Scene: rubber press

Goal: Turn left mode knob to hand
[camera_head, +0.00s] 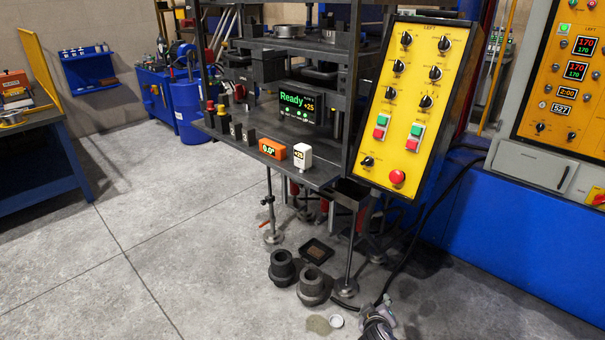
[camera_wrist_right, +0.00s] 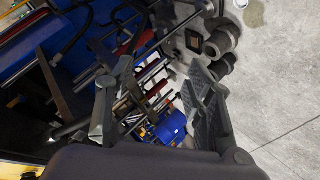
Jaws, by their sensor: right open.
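The yellow control panel (camera_head: 420,75) stands upright on the right of the press in the head view, with a label reading LEFT near its top. Several black knobs sit on it, among them an upper left knob (camera_head: 406,38) and an upper right knob (camera_head: 445,44). I cannot read which one is the mode knob. My right gripper (camera_head: 378,320) is low at the bottom edge of the head view, well below the panel and apart from it. In the right wrist view its two fingers (camera_wrist_right: 160,105) are spread and empty. My left gripper is in neither view.
A red mushroom button (camera_head: 397,177) and green and red push buttons are on the same panel. A second orange panel (camera_head: 565,75) is at the right. The press table (camera_head: 230,135) holds small items. Black cylinders (camera_head: 314,285) lie on the floor. Open floor is at the left.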

